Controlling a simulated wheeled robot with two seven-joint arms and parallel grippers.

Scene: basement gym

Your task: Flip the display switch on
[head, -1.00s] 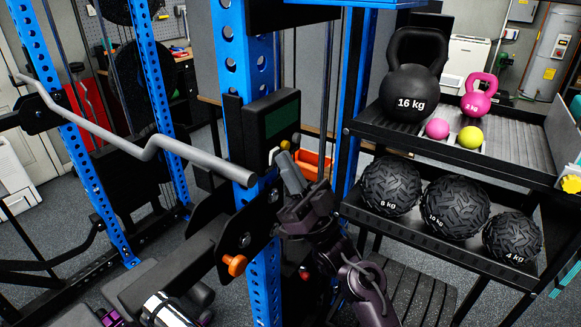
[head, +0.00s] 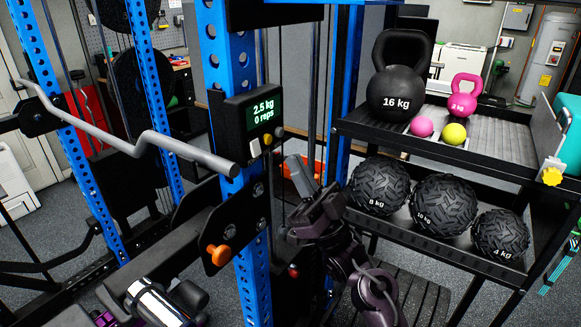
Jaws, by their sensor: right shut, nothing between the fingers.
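The display (head: 255,113) is a dark box fixed to the blue rack upright. My right gripper (head: 297,171) is shut and empty. Its fingertips are below and to the right of the switch, apart from it.
A bent grey bar (head: 140,145) juts across the rack left of the display. An orange knob (head: 219,254) sticks out below. At right, a black shelf (head: 430,145) holds kettlebells and small balls, with textured medicine balls (head: 443,203) underneath.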

